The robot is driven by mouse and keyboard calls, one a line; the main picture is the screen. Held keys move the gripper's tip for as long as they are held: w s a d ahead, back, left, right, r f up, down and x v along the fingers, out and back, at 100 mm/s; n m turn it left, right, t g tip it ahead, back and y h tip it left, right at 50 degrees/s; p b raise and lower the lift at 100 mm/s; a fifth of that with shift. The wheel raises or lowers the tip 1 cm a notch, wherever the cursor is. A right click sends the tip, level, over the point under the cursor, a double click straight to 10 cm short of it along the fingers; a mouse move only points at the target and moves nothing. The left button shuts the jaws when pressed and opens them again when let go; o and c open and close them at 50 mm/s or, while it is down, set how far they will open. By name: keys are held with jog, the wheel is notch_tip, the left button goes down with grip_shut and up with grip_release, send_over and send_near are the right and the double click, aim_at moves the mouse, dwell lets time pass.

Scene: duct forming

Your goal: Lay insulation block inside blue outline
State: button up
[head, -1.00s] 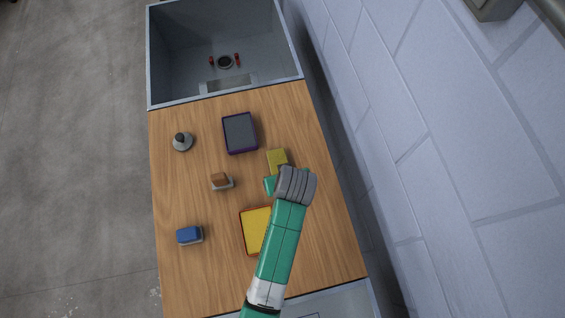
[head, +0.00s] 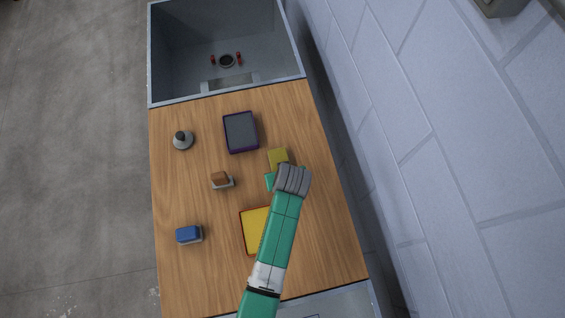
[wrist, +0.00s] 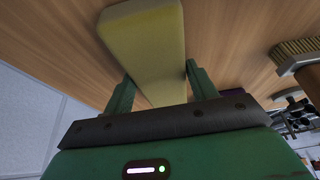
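The insulation block, a yellow block (head: 278,158), lies on the wooden table just beyond my gripper in the head view. In the wrist view the yellow block (wrist: 150,45) reaches down between the two green fingers of my gripper (wrist: 160,82). The fingers are apart on either side of it, and contact is hard to judge. In the head view my gripper (head: 283,176) is partly hidden by my wrist. A grey rectangle with a dark blue-purple outline (head: 240,132) lies up and left of the block, with nothing on it.
A yellow panel with a red rim (head: 255,230) lies partly under my arm. A blue-topped block (head: 189,234), a brown-topped brush (head: 221,180) and a grey knobbed tool (head: 182,140) stand to the left. An open grey bin (head: 225,85) adjoins the table's far end.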

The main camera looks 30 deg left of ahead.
jog(key=c, duration=0.5)
notch_tip(320, 180, up, 10)
jog(key=shift+p, duration=0.55)
jog(key=shift+c, duration=0.2)
jog(key=s+d+r+m+h+p, duration=0.2)
jog(key=d+r+m+p, duration=0.5)
jog(key=d+r+p, duration=0.6)
notch_tip(320, 180, up, 4)
jog(key=shift+s+d+f+m+t+h+p, duration=0.1)
jog(key=shift+s+d+m+t+h+p, duration=0.1)
jog(key=shift+d+m+t+h+p, duration=0.3)
jog(key=shift+a, duration=0.15)
